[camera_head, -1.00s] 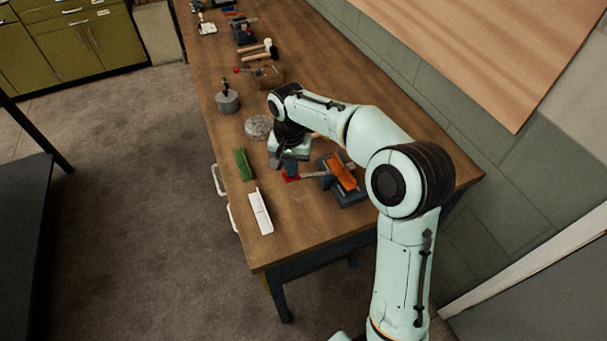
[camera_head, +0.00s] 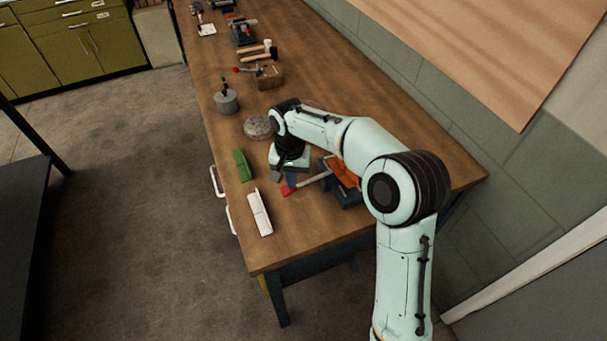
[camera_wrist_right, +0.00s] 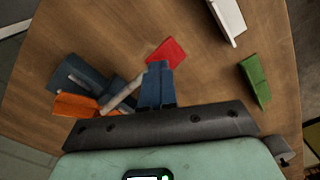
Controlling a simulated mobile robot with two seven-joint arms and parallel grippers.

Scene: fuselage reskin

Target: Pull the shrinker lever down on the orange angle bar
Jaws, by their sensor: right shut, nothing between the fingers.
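The shrinker (camera_head: 349,198) is a dark blue-grey tool on the bench, partly hidden by my right arm. The orange angle bar (camera_head: 343,171) sits in it and also shows in the right wrist view (camera_wrist_right: 75,105). The grey lever (camera_head: 314,180) runs out to a red grip (camera_head: 287,190), which lies low near the bench top. The red grip also shows in the right wrist view (camera_wrist_right: 167,53). My right gripper (camera_head: 288,177) is shut and empty, with its fingertips (camera_wrist_right: 159,68) right at the red grip, over or against it; contact is unclear. My left gripper is not in view.
A white angle piece (camera_head: 259,212) and a green piece (camera_head: 242,165) lie along the bench's left edge. A round grey disc (camera_head: 257,127) and a grey weight (camera_head: 227,102) stand beyond my gripper. More tools lie farther back. The bench's near end is clear.

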